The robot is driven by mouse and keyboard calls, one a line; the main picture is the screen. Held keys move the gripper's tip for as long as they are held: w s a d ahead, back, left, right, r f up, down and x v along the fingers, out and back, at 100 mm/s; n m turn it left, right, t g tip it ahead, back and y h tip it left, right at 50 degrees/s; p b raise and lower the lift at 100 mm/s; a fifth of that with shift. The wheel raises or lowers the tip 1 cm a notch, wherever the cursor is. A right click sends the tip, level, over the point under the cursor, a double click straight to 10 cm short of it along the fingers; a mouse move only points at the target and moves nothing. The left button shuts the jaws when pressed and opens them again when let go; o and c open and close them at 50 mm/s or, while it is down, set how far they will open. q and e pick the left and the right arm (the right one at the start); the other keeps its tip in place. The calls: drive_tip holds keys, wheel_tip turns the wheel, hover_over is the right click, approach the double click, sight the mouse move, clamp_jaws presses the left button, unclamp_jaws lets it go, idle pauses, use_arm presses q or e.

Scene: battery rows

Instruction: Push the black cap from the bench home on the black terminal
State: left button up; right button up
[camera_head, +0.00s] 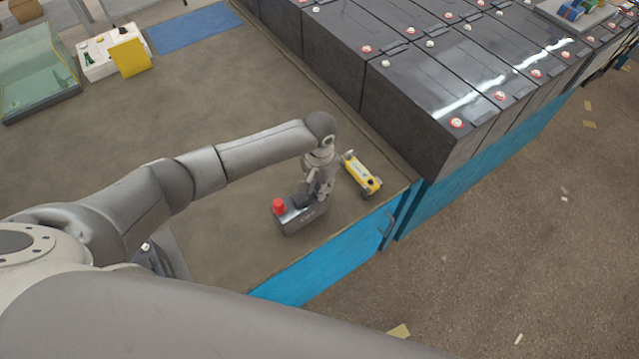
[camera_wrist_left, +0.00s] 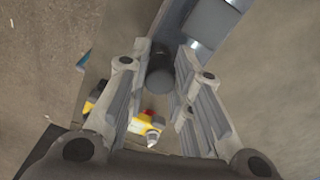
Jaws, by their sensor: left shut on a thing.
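A small grey battery block (camera_head: 300,222) stands on the brown bench top near its front edge, with a red cap (camera_head: 279,206) at its left end. My left gripper (camera_head: 318,192) points down at the block's right end. It is shut on a dark, round black cap (camera_wrist_left: 160,78), seen between the fingers (camera_wrist_left: 158,100) in the left wrist view. The black terminal is hidden behind the gripper and cap. I cannot tell whether the cap touches it. My right gripper is not in view.
A yellow tool (camera_head: 362,173) lies close right of my left gripper. Large dark batteries (camera_head: 400,85) stand in rows behind it. The bench's middle is clear.

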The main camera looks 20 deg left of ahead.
use_arm(q)
drive_tip(key=shift+f, duration=0.55)
idle(0.7)
drive_tip(key=o, duration=1.3)
drive_tip(key=shift+r, duration=0.15)
drive_tip(key=shift+r+p, duration=3.4)
drive_tip(key=shift+p, duration=0.25)
